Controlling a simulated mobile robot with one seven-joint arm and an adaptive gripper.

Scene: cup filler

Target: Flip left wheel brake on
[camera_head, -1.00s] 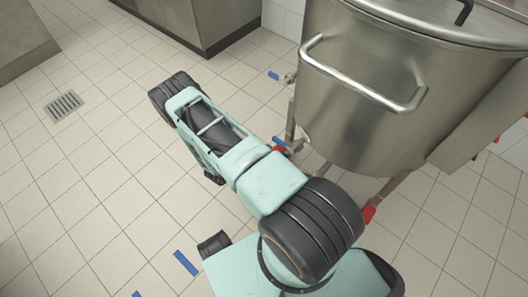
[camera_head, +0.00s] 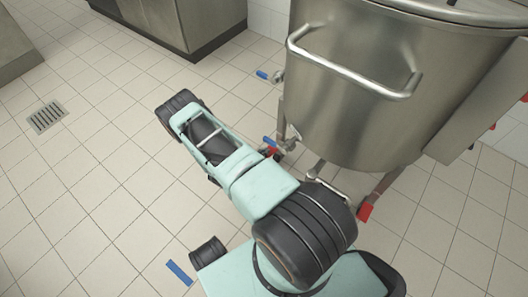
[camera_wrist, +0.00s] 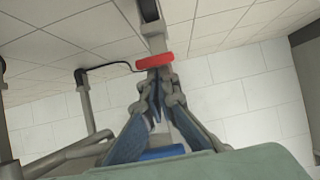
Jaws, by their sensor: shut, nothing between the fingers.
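The steel kettle (camera_head: 370,100) stands on legs at the right in the head view. A red brake lever (camera_head: 271,152) shows low by its left leg, partly behind my arm. Another red lever (camera_head: 366,212) sits at the front leg. In the wrist view, a red lever (camera_wrist: 154,61) lies just beyond my fingertips, with a dark wheel (camera_wrist: 149,10) above it in the picture. My gripper (camera_wrist: 153,103) is shut and empty, pointing at that lever; I cannot tell whether it touches. The head view does not show my gripper, as my arm hides it.
Blue-handled valves (camera_head: 263,75) are on the kettle's left side. A grey pipe (camera_wrist: 65,152) with a bent rod lies left of my fingers in the wrist view. A floor drain (camera_head: 47,117) and open tiled floor are at left; a steel cabinet (camera_head: 190,25) is behind.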

